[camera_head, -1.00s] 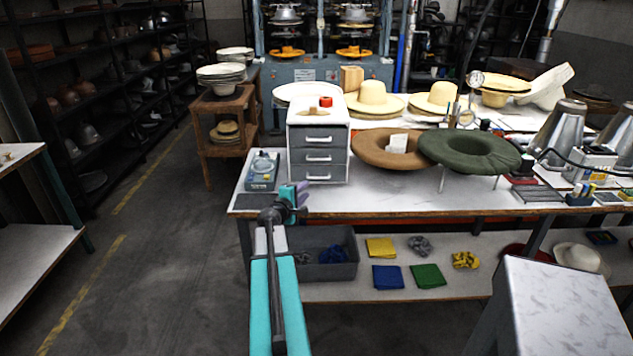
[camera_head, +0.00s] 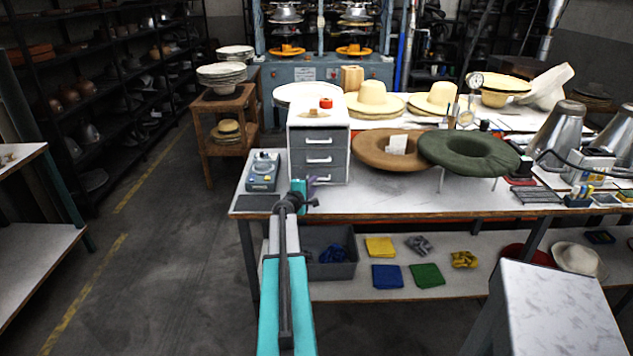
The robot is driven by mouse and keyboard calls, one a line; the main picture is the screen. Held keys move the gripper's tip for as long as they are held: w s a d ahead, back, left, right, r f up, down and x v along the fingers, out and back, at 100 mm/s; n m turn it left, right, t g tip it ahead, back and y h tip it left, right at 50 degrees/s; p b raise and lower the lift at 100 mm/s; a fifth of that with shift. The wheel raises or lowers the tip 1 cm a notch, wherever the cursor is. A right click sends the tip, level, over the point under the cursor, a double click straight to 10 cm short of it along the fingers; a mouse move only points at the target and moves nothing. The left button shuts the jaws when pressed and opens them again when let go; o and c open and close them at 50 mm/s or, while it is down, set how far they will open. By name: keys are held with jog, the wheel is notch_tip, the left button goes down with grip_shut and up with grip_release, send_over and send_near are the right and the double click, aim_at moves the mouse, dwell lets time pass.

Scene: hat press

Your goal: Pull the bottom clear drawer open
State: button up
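A small white cabinet (camera_head: 318,110) stands on the table, with several grey drawers stacked in its front, each with a light handle. The bottom drawer (camera_head: 330,174) looks closed, and it looks grey here rather than clear. Its handle is partly hidden near my gripper. My gripper (camera_head: 310,188) is just in front of the cabinet's lower part, close to the bottom drawer. The fingers are small and partly overlap the drawer in the picture. I cannot tell whether they touch the handle or how wide they are.
A grey-blue device (camera_head: 263,171) with knobs sits left of the cabinet. A brown hat (camera_head: 372,155) and a green hat (camera_head: 468,152) are to the right. Below, a grey bin (camera_head: 335,270) and folded cloths (camera_head: 380,247) lie on the shelf. A red item (camera_head: 326,103) tops the cabinet.

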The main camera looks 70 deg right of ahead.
aim_at(319, 179)
jog(key=shift+s+d+f+p, duration=0.1)
jog(key=shift+d+f+p, duration=0.1)
jog(key=shift+d, duration=0.55)
jog(key=shift+w+d+f+p, duration=0.1)
jog(key=shift+d+f+p, duration=0.1)
jog(key=shift+d, duration=0.6)
jog(key=shift+s+d+f+p, duration=0.1)
jog(key=shift+d+p, duration=0.1)
jog(key=shift+d, duration=0.55)
jog(key=shift+c, duration=0.4)
grip_shut()
jog(key=shift+a, duration=0.15)
jog(key=shift+s, duration=0.1)
